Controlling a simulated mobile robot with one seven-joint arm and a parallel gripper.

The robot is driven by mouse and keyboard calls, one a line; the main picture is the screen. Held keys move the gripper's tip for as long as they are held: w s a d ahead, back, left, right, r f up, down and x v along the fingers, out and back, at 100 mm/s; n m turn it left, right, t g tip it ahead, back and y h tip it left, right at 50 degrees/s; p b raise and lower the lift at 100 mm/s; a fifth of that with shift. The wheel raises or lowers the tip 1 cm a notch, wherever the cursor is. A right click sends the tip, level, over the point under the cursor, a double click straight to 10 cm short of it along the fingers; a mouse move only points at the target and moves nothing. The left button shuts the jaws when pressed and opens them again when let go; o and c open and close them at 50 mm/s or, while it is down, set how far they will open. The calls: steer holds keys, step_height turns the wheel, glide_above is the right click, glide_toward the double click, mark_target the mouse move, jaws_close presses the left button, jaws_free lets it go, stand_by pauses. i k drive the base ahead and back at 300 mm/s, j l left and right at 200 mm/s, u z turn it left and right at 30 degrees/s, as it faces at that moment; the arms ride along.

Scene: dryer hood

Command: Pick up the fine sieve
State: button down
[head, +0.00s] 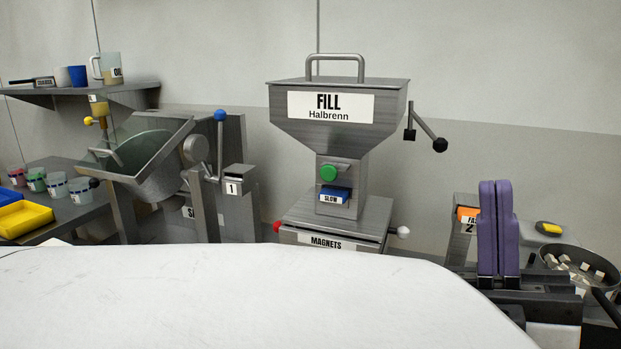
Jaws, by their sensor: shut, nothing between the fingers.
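I cannot make out a thing that is surely the fine sieve in the head view. A round dark-rimmed pan (543,252) with several pale cubes in it stands at the far right, partly hidden by my arm; I cannot tell whether it has a mesh. My gripper (496,184) is at the right, its two purple fingers pointing up and pressed together, with nothing between them. In the picture it is left of the pan and in front of a post marked 2 (460,240).
A steel hopper marked FILL (340,130) stands in the middle, above a drawer marked MAGNETS (330,242). A tilted metal trough (175,150) is at the left. A shelf (120,95) holds mugs.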

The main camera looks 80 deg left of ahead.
mark_target(595, 278)
steer(key=k+l+u, duration=0.15)
steer(key=u, duration=4)
steer(key=z, duration=0.85)
steer(key=j+z, duration=0.1)
steer(key=z, duration=0.35)
steer(key=k+z, duration=0.1)
steer(key=z, duration=1.6)
steer(key=i+l+z, duration=0.1)
steer(key=i+l, duration=0.4)
steer(key=l, duration=0.15)
